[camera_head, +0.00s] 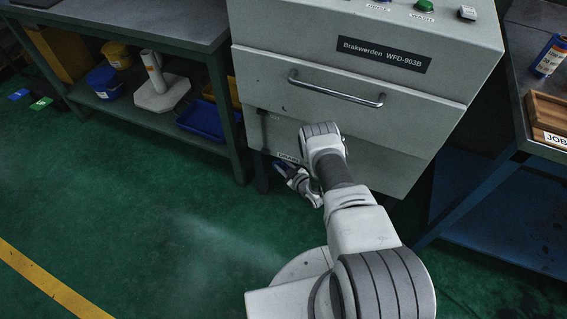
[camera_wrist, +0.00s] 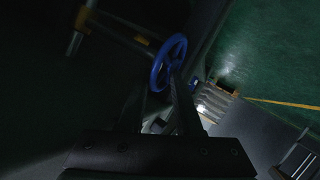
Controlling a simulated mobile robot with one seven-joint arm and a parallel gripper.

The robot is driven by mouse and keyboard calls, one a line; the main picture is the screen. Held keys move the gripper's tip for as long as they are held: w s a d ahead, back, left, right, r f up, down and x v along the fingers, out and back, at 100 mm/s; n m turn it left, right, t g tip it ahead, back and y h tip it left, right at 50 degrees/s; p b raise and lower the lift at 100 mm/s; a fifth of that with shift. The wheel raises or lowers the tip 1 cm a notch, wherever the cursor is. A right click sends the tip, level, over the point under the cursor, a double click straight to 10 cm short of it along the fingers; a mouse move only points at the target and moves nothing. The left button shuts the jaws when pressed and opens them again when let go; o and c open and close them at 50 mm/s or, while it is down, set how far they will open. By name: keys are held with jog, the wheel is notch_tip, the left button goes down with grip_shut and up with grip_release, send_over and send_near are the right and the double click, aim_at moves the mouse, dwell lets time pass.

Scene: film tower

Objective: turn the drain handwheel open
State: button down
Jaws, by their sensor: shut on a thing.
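The drain handwheel is a blue spoked wheel (camera_wrist: 155,72) in the middle of the wrist view, on a pipe under the machine. My gripper (camera_wrist: 176,78) reaches up to its right-hand rim, with a dark finger over the edge, and is shut on the rim. In the head view my gripper (camera_head: 281,167) is low at the cabinet's lower left, just below the drain label (camera_head: 289,157). My forearm and wrist cover much of that area, and the wheel is mostly hidden there. The wheel's turned angle cannot be told.
The grey cabinet (camera_head: 345,65) with a bar handle (camera_head: 335,90) stands above my arm. A bench (camera_head: 150,20) with a lower shelf of bins is at left, another bench (camera_head: 520,100) at right. Green floor (camera_head: 150,230) is clear at left.

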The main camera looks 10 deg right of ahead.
jog(key=shift+a+f, duration=0.1)
jog(key=shift+a, duration=0.25)
jog(key=c, duration=0.8)
grip_release()
jog(key=shift+o, duration=0.6)
jog(key=shift+d, duration=0.1)
jog(key=shift+d, duration=0.15)
